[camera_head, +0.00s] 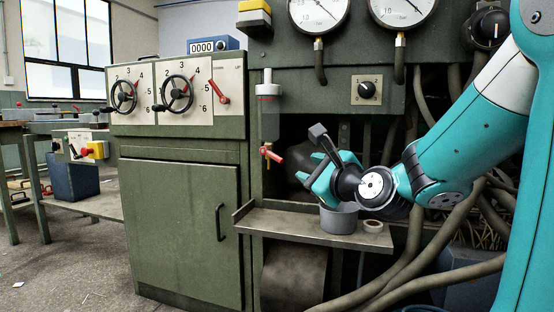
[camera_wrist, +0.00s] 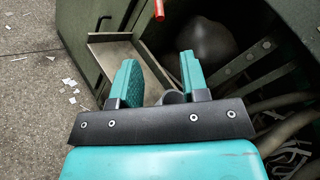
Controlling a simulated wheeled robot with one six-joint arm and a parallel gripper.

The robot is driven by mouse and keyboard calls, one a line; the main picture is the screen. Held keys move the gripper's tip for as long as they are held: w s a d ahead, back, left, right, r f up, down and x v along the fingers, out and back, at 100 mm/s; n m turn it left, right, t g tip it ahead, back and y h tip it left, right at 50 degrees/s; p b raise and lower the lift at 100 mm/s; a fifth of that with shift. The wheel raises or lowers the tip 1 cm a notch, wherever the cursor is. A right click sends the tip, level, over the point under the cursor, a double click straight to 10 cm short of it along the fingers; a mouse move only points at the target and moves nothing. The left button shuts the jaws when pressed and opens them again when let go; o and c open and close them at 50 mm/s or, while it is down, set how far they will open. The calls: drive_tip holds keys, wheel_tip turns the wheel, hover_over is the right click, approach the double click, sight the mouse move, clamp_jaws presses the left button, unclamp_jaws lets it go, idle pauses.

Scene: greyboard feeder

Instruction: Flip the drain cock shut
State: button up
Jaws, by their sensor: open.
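The lever's red end also shows at the top edge of the wrist view (camera_wrist: 159,10), beyond my fingertips. My gripper (camera_head: 322,164) is open and empty, to the right of the cock and apart from it. In the wrist view, my two teal fingers (camera_wrist: 158,62) are spread with a gap between them. The cock's body is out of the wrist view.
A metal shelf (camera_head: 282,222) runs below the cock. A grey cup (camera_head: 340,219) and a tape roll (camera_head: 373,226) stand on it under my gripper. Thick hoses (camera_head: 432,244) hang at the right. Another red lever (camera_head: 222,88) is on the upper left panel.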

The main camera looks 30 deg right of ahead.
sight(280, 159)
drive_tip(key=w+p, duration=0.4)
drive_tip(key=p, duration=0.2)
drive_tip(key=w+d+p, duration=0.1)
drive_tip(key=w+p, duration=0.4)
drive_tip(key=p, duration=0.1)
drive_tip(key=w+p, duration=0.4)
drive_tip(key=p, duration=0.2)
drive_tip(key=shift+w+d+r, duration=0.15)
drive_tip(key=shift+w+r, duration=0.15)
drive_tip(key=shift+w, duration=0.05)
drive_tip(key=shift+w+d+f+p, duration=0.1)
drive_tip(key=shift+w+f+p, duration=0.2)
drive_tip(key=shift+w+p, duration=0.4)
drive_tip(key=shift+w, duration=0.1)
drive_tip(key=shift+c, duration=0.2)
clamp_jaws()
